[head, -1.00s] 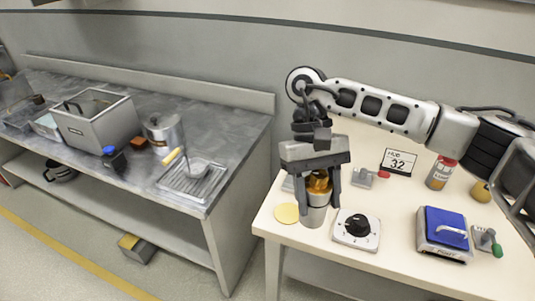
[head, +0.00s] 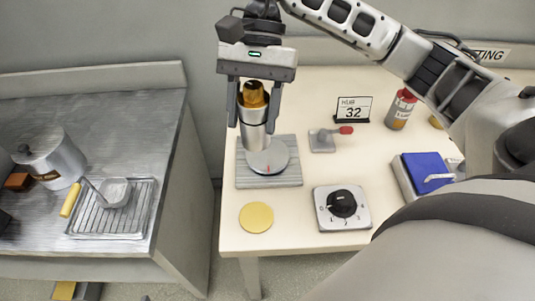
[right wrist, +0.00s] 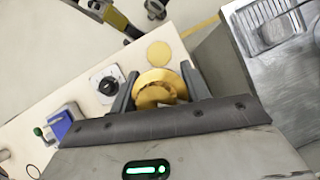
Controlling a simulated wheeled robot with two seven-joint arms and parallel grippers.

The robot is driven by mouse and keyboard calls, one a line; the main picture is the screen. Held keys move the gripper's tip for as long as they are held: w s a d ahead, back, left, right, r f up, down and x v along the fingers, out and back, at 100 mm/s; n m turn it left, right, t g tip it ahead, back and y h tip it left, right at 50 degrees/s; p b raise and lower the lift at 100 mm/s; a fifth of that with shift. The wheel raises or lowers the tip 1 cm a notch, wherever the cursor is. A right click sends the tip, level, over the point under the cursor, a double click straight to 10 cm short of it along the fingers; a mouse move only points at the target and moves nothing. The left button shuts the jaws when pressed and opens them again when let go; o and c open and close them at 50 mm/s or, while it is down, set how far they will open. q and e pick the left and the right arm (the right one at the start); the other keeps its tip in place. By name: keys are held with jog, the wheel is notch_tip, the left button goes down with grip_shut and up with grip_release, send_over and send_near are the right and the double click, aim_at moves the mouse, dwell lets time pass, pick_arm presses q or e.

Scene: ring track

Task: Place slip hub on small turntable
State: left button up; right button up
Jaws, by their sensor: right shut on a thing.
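The slip hub (head: 254,120) is a silver cylinder with a brass-coloured top. My right gripper (head: 252,112) is shut on it, one finger on each side, and holds it upright. The small turntable (head: 277,160) is a round grey disc with a red mark, on a ribbed grey plate (head: 285,180). The hub's lower end overlaps the disc's back edge in the head view; I cannot tell whether they touch. In the right wrist view the hub's brass top (right wrist: 160,88) shows between the fingers and hides the turntable. My left gripper is not in view.
A yellow disc (head: 256,217) and a dial box (head: 342,207) lie in front of the plate. A metal bench (head: 130,125) is at left.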

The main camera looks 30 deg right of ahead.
jog(key=s+d+r+m+t+b, duration=0.15)
jog(key=s+m+t+b, duration=0.25)
jog(key=m, duration=0.4)
jog(key=s+d+m+t+b, duration=0.2)
jog(key=s+m+t+b, duration=0.15)
jog(key=m, duration=0.45)
jog(key=w+f+p, duration=0.1)
jog(key=w+f, duration=0.3)
jog(key=w+d+f+p, duration=0.1)
jog(key=w+f+p, duration=0.1)
jog(key=w+f, duration=0.2)
jog(key=w+d+f+p, duration=0.1)
jog(key=w+f+p, duration=0.1)
jog(key=w+f, duration=0.2)
jog(key=shift+w+f, duration=0.15)
jog(key=shift+w, duration=0.45)
jog(key=shift+f, duration=0.3)
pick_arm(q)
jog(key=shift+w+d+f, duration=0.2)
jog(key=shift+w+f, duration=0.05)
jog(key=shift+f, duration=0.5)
